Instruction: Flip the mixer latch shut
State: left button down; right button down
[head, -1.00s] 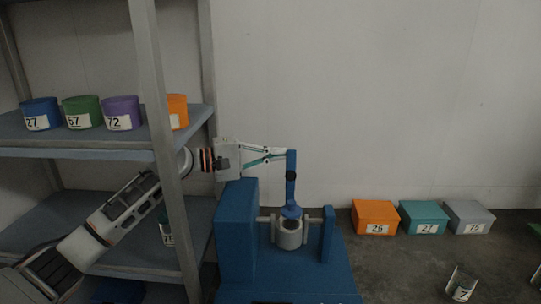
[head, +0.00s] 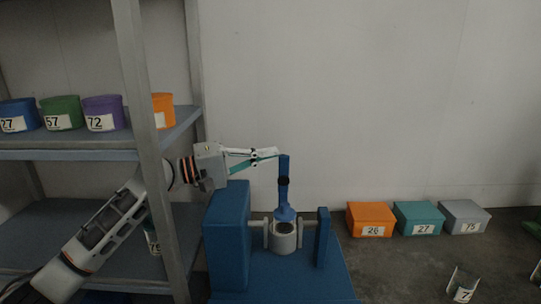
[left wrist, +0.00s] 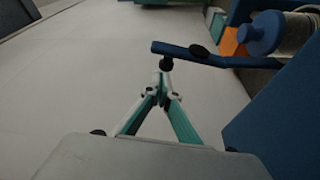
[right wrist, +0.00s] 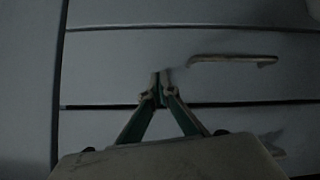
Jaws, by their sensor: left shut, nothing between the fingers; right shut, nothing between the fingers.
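The mixer (head: 228,240) is a blue machine with a grey cup (head: 284,243) held between two side supports. Its blue latch arm (head: 283,190) stands upright above the cup, with a black knob partway up. In the left wrist view the latch arm (left wrist: 225,61) runs across the picture at the fingertips. My left gripper (head: 276,152) is shut and empty, with its tips at the left of the latch arm's top; I cannot tell whether they touch. My right gripper (right wrist: 160,82) is shut and empty in front of a grey drawer front, away from the mixer.
A metal shelf (head: 150,155) with several numbered tubs stands at the left, its post in front of my left arm. Orange (head: 370,219), teal (head: 419,218) and grey (head: 466,217) boxes stand to the right. A drawer handle (right wrist: 232,60) is near my right gripper.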

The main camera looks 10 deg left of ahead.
pick_arm(q)
jog(key=v, duration=0.6)
jog(key=shift+a+f, duration=0.1)
jog(key=shift+f, duration=0.05)
pick_arm(e)
jog(key=shift+w+d+f, duration=0.1)
jog(key=shift+w+d, duration=0.1)
jog(key=shift+d, duration=0.1)
jog(key=shift+d, duration=0.15)
